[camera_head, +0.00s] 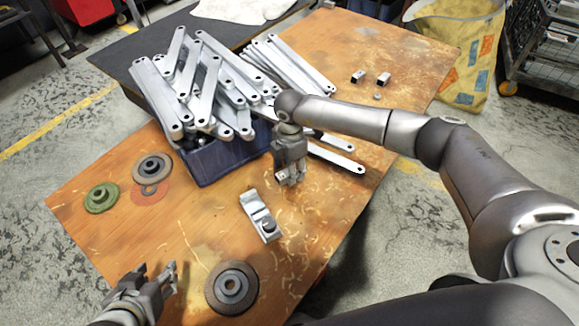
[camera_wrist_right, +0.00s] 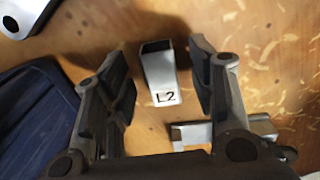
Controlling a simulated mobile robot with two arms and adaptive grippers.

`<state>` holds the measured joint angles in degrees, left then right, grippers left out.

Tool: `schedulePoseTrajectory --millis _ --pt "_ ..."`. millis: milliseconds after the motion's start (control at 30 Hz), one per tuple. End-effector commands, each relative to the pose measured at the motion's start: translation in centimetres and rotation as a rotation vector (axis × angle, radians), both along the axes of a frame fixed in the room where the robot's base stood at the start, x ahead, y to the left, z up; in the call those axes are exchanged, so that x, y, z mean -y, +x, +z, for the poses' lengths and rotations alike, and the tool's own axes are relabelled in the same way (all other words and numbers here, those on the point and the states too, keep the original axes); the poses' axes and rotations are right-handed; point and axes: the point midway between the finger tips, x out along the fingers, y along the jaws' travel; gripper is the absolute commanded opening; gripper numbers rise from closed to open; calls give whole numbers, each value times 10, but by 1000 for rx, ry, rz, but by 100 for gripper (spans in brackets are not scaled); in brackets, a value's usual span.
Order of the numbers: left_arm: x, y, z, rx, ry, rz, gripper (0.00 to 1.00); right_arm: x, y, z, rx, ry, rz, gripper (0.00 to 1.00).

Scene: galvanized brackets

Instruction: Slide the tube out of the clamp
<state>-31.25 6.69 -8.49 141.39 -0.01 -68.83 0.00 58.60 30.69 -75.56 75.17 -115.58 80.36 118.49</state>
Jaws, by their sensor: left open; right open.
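The silver clamp (camera_head: 262,222), with a dark round part at its near end, lies on the wooden table; it shows partly in the right wrist view (camera_wrist_right: 262,127), behind my gripper. A short square silver tube marked "L2" (camera_wrist_right: 158,72) is between the fingers of my right gripper (camera_wrist_right: 160,82), with gaps at both sides. The tube appears apart from the clamp. In the head view my right gripper (camera_head: 290,180) points down just beyond the clamp and mostly hides the tube. My left gripper (camera_head: 154,272) is open and empty at the near left table edge.
A blue bin (camera_head: 215,160) heaped with galvanized bars (camera_head: 205,85) stands left of my right gripper. More bars (camera_head: 335,157) lie beside and behind it. Round flanges (camera_head: 232,287) lie at left and front. Small blocks (camera_head: 383,79) sit far right, where the table is mostly clear.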

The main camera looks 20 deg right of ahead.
Motion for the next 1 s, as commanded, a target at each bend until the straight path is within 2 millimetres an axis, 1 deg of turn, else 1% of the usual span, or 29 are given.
schedulePoseTrajectory --millis 167,267,367,600,700,833,1000 --pt "-1 1 1 2 0 1 45 0 0 1 0 0 0 51" --pt "0 1 1 2 0 1 45 0 1 8 2 1 0 51" --pt "0 1 0 1 1 1 45 0 1 24 4 2 1 51" --pt "0 0 0 1 1 1 45 0 0 76 4 2 1 51" --pt "0 0 0 0 1 1 45 1 0 94 3 0 1 51" --pt "0 0 0 0 1 1 45 0 -1 111 1 0 0 51" --pt "0 0 0 0 1 1 45 1 -1 120 0 -1 0 51"
